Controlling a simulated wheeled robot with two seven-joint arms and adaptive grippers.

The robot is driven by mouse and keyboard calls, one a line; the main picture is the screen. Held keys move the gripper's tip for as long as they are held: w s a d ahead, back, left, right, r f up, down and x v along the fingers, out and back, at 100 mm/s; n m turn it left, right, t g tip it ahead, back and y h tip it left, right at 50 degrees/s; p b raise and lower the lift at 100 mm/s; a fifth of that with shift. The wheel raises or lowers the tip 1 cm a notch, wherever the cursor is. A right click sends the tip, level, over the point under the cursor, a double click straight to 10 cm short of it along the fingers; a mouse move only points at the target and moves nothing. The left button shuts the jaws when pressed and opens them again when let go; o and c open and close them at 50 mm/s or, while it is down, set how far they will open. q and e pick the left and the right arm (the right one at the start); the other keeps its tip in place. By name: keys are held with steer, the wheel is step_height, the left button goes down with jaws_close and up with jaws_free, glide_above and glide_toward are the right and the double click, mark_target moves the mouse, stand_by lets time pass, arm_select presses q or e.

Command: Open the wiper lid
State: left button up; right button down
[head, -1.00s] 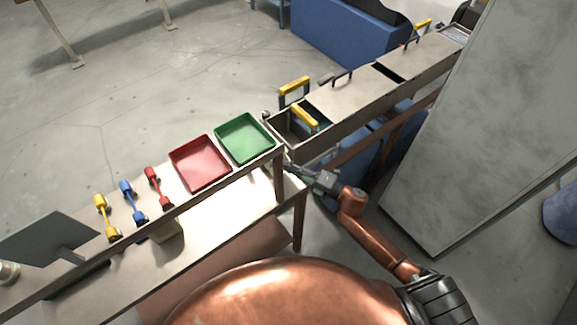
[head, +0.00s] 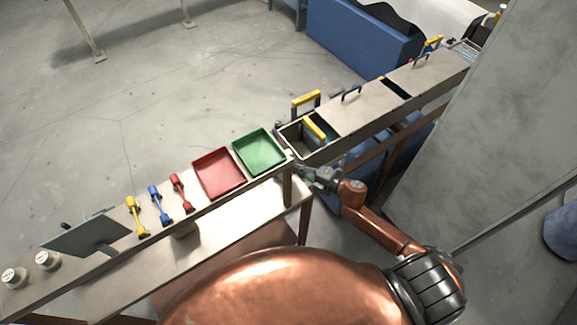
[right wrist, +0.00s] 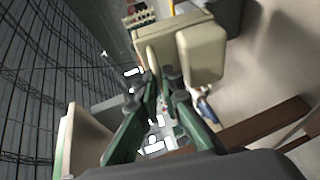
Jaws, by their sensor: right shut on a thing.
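The long metal trough (head: 345,148) has flat grey lids, one of them a near lid (head: 362,108) with a dark handle (head: 351,93). I cannot tell which lid is the wiper lid. Two yellow handles (head: 306,98) (head: 313,129) stand at the trough's open near end. My right gripper (head: 303,169) is low beside the near corner of the trough, by the table end. In the right wrist view its green fingers (right wrist: 160,88) are closed together near a pale, thin part (right wrist: 151,60). What they grip is hard to make out. My left gripper is not in view.
A green tray (head: 260,151) and a red tray (head: 218,173) lie on the narrow table beside the trough. Red, blue and yellow tools (head: 159,205) lie further left. A large grey panel (head: 480,140) stands close on the right.

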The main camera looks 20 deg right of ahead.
steer(key=shift+w+a+r, duration=0.1)
steer(key=shift+w+r, duration=0.1)
steer(key=shift+w, duration=0.1)
steer(key=c, duration=2.1)
jaws_free()
steer(key=v, duration=1.2)
steer(key=shift+s, duration=0.1)
